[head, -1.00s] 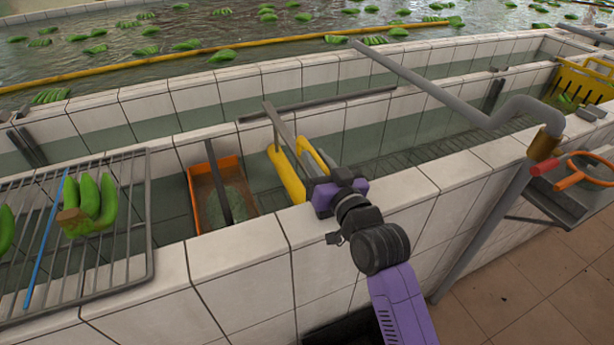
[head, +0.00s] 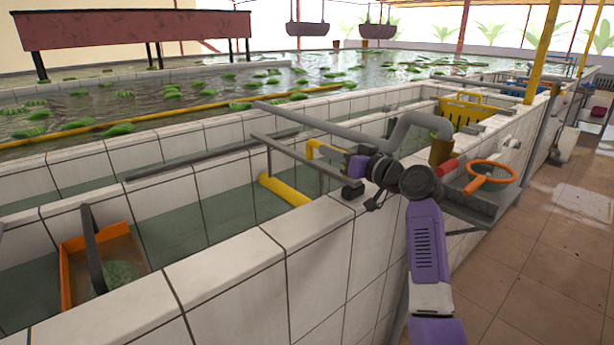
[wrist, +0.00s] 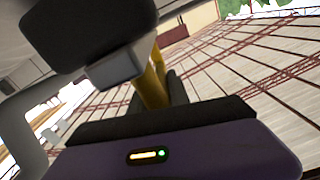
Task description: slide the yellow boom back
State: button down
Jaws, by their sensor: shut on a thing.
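The short yellow boom (head: 285,190) lies low across the tiled channel, partly behind the near wall. A yellow bent handle (head: 325,147) rises beside it, and a thin grey bar (head: 290,152) runs above it. My gripper (head: 350,168) is at the near wall's top edge, at the handle's near end. In the wrist view a yellow bar (wrist: 154,82) runs between the dark fingers of my gripper (wrist: 160,85), which is shut on it. The join between handle and boom is hard to make out.
An orange tray (head: 72,275) stands in the channel at the left. A grey bent pipe (head: 350,132) crosses just beyond my gripper. A shelf with an orange-rimmed strainer (head: 490,178) is at the right. A yellow crate (head: 458,112) sits farther along. Tiled floor (head: 530,260) is open at right.

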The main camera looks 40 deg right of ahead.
jog(key=shift+d+b, duration=0.7)
jog(key=shift+d, duration=1.7)
jog(key=c, duration=1.3)
grip_release()
jog(key=shift+a, duration=0.1)
jog(key=shift+s, duration=3.95)
